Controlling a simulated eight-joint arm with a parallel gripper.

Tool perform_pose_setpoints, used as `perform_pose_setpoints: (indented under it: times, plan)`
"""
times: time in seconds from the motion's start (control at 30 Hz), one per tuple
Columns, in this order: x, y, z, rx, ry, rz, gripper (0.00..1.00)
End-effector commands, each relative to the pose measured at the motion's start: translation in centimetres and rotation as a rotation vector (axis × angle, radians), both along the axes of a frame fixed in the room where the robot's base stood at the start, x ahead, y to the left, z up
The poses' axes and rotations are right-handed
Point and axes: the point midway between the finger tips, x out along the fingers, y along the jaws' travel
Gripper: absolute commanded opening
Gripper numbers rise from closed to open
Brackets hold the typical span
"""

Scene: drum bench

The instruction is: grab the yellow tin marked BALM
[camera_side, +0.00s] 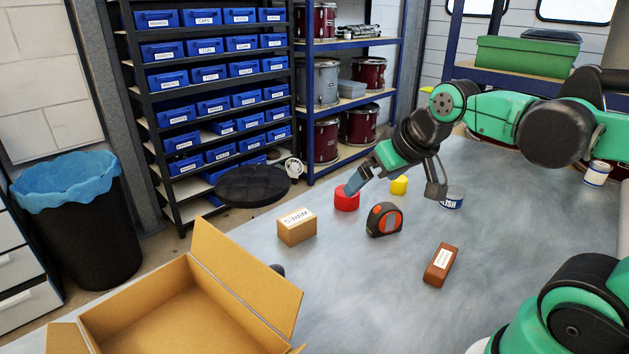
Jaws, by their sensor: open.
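A small yellow tin (399,185) stands on the grey bench; no marking is readable on it from here. My gripper (394,188) is open, with its fingers spread wide and pointing down toward the bench. In the picture the yellow tin shows between the two fingers, with no visible contact. Whether it is truly between them or farther back, I cannot tell. The left finger overlaps the top of a red tin (347,202). The right finger partly covers a tin whose label ends in "LISH" (454,199).
An orange and black tape measure (384,220) stands in front of the yellow tin. A small box marked WIRES (296,227), a brown block (440,265) and a large open carton (248,300) are nearer. A white can (597,173) stands far right. The front middle of the bench is clear.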

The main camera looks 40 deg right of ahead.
Motion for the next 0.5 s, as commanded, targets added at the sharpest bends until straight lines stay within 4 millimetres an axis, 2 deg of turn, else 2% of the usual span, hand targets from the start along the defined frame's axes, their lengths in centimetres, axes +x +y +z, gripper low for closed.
perform_pose_setpoints:
  times: [0.03, 0.1, 0.13, 0.17, 0.2, 0.5]
  plan:
    - [-0.3, 2.0, -1.2, 0.0, 0.002, 0.071, 1.0]
    - [-0.7, 3.9, -2.5, 0.0, 0.004, 0.139, 1.0]
    - [-0.9, 4.4, -2.9, 0.0, 0.004, 0.16, 0.97]
    - [-1.0, 4.9, -3.2, 0.0, 0.005, 0.177, 0.9]
    - [-1.2, 5.3, -3.5, 0.0, 0.005, 0.193, 0.9]
    - [-1.3, 5.5, -3.7, 0.0, 0.005, 0.203, 0.9]
